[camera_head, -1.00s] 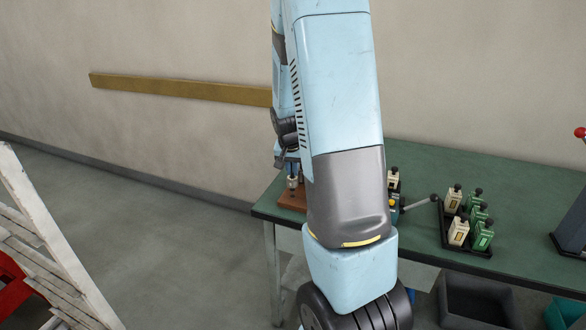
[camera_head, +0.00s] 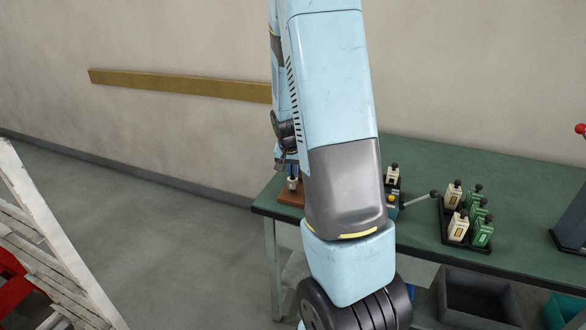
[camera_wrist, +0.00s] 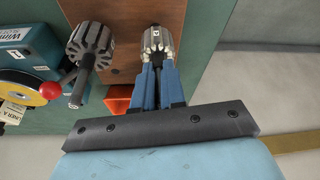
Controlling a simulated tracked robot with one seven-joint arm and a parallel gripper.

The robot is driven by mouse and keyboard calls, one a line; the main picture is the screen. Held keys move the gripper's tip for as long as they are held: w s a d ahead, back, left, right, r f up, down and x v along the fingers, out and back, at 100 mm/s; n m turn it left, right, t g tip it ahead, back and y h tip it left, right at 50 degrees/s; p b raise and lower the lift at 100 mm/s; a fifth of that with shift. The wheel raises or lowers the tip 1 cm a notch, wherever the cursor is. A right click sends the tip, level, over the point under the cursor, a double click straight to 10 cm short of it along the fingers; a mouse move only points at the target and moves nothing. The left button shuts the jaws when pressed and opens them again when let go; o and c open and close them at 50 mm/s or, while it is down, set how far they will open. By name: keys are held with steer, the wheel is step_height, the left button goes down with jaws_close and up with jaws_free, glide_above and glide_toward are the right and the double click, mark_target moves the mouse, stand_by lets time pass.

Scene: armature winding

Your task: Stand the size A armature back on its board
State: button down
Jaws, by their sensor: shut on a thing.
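My gripper (camera_wrist: 158,68), with blue fingers, is shut on a light grey, ribbed armature (camera_wrist: 147,42) with a dark shaft end. A small white tag shows on it, but I cannot read its letter surely. The armature is over the brown wooden board (camera_wrist: 130,14), near its right edge in the wrist view. I cannot tell whether it touches the board. In the head view the held armature (camera_head: 292,184) is small and low over the board (camera_head: 291,201), and my arm hides part of the board.
A darker armature (camera_wrist: 92,38) stands left of the held one in the wrist view. A blue winder (camera_wrist: 30,72) with a red knob (camera_wrist: 50,91) is further left. A black tray (camera_head: 466,247) of cream and green units is on the green bench (camera_head: 420,160).

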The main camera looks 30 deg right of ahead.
steer(key=shift+f, duration=0.35)
stand_by(0.3)
steer(key=c, duration=1.1)
jaws_free()
steer(key=shift+r, duration=0.15)
steer(key=shift+r, duration=2.15)
steer(key=shift+r, duration=0.1)
steer(key=v, duration=1.3)
steer(key=shift+s+r, duration=0.15)
steer(key=shift+r, duration=0.1)
steer(key=shift+a, duration=0.1)
